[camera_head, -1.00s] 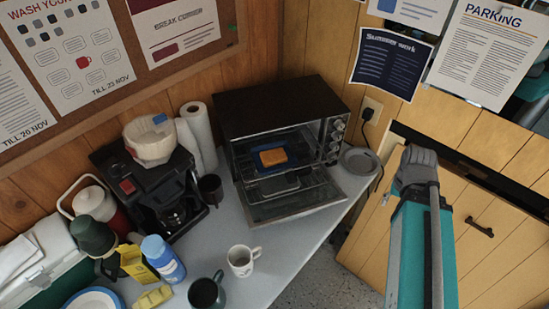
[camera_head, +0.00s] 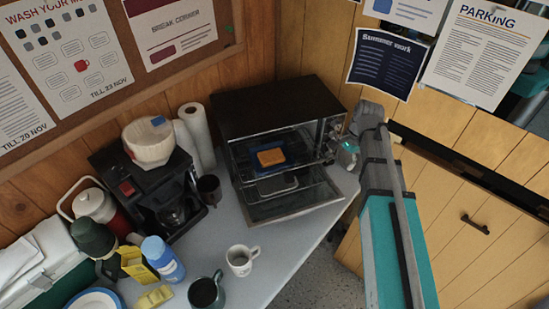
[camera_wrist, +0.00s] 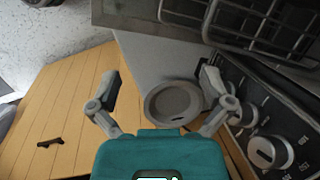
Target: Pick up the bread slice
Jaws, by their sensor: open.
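The bread slice (camera_head: 271,157) is a flat orange-brown piece on a blue tray (camera_head: 290,146) inside the toaster oven (camera_head: 280,104). The oven's glass door (camera_head: 290,196) hangs open over the counter. My gripper is by the oven's right front side in the head view, partly hidden behind my arm. In the wrist view my gripper (camera_wrist: 158,92) is open and empty, its fingers wide apart. The bread slice does not show in the wrist view.
The oven's knobs (camera_wrist: 268,153) and wire rack (camera_wrist: 250,25) are close to the right finger. A white mug (camera_head: 241,260) and a dark mug (camera_head: 206,292) stand in front. A coffee maker (camera_head: 150,185) stands left of the oven.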

